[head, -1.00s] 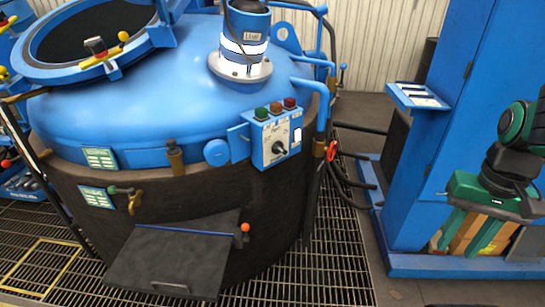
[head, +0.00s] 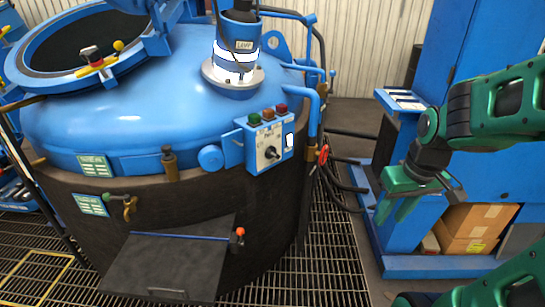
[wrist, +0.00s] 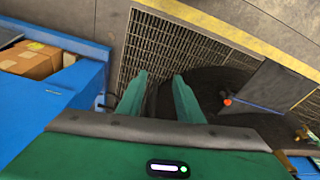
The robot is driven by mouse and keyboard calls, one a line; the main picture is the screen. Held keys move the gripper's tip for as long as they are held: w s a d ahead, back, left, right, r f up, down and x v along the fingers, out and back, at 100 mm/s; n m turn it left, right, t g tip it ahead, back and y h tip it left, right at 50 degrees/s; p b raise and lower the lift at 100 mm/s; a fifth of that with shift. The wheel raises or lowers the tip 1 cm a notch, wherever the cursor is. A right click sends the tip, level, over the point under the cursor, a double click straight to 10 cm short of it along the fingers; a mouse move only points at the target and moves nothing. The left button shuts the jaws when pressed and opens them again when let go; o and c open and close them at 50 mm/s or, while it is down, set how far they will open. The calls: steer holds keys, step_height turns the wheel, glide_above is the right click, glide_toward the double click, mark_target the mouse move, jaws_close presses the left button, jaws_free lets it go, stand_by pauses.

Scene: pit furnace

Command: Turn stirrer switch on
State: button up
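A small control box (head: 250,154) is fixed to the side of the blue furnace (head: 140,110). It has a green, an orange and a red button on top. Its front carries a black rotary knob (head: 271,153) and a small white switch (head: 290,140) at the right edge. The labels are too small to read. My gripper (head: 390,212) is to the right of the box, apart from it, pointing down. In the wrist view its two green fingers (wrist: 158,98) are spread with nothing between them. The control box is not visible in the wrist view.
A blue cabinet (head: 400,264) with cardboard boxes (head: 475,228) stands on the right. A red valve wheel (head: 323,154) and hoses lie between furnace and gripper. A dark hatch (head: 165,265) projects from the furnace front. Grating floor (head: 325,270) is open between furnace and cabinet.

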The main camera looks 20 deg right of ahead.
steer(key=w+a+f+n+t, duration=0.3)
steer(key=w+n, duration=0.2)
steer(key=w, duration=0.4)
steer(key=n+t+y, duration=0.3)
steer(key=n+t, duration=0.5)
steer(key=t, duration=0.2)
glide_toward(275, 155)
steer(key=x, duration=0.9)
steer(key=shift+w+a, duration=0.1)
steer(key=shift+w, duration=0.05)
